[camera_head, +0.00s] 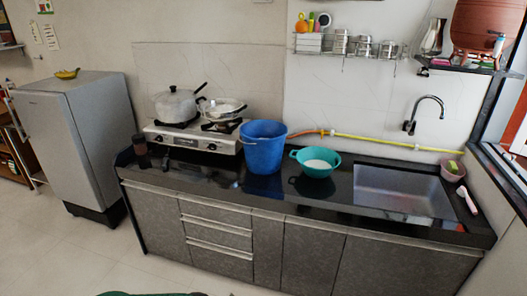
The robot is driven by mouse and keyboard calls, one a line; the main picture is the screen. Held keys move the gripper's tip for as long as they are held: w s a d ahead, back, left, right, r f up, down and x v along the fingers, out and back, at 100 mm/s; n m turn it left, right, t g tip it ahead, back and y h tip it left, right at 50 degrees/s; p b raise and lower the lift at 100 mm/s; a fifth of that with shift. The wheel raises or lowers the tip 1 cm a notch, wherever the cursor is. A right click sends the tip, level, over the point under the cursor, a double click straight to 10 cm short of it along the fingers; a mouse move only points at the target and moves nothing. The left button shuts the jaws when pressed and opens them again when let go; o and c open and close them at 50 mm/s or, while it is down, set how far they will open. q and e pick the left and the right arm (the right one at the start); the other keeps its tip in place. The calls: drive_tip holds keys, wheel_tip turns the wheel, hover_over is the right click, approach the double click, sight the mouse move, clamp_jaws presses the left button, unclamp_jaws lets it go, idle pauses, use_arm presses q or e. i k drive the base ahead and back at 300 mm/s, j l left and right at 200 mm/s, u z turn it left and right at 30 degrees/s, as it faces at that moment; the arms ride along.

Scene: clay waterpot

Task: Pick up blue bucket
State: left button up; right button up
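A blue bucket (263,148) stands upright on the black countertop (340,205), near the middle of the head view. Its open rim faces up, and part of its inside wall shows. A thin handle seems to lie along its right rim. It stands between the gas stove and a teal bowl. Neither of my grippers is in view.
A stove (190,139) with a lidded pot (176,106) and a pan (222,108) is left of the bucket. A teal bowl (316,168) and a sink (403,194) are right of it. A yellow hose (385,143) runs behind. The floor in front (150,270) is clear.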

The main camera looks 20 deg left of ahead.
sight(262, 142)
drive_tip(key=i+j+u, duration=0.15)
drive_tip(key=i+j, duration=0.55)
drive_tip(key=i+j+u, duration=0.2)
drive_tip(key=i+j, duration=0.4)
drive_tip(key=i, duration=0.15)
